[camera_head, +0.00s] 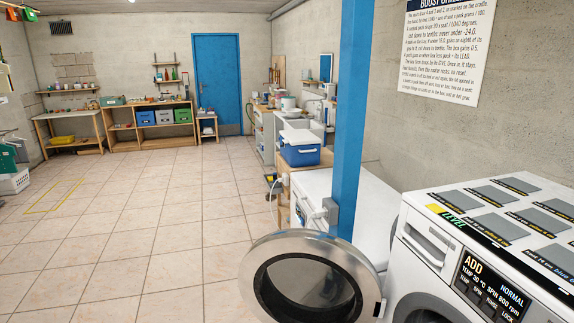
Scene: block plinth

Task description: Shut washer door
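The washer (422,249) stands at the lower right, white, with a dark display panel and grey pads on its top. Its round door (310,284), with a silver rim and dark glass, stands open, swung out to the left of the washer front. The door opening (425,308) shows partly at the bottom edge. The lower part of the door is cut off by the picture edge. Neither of my grippers shows in the head view.
A blue post (347,120) rises just behind the door. Another white machine (368,205) stands behind it, with a blue box (300,154) further back. The tiled floor (130,240) to the left is largely clear. A white basket (14,182) stands at the far left.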

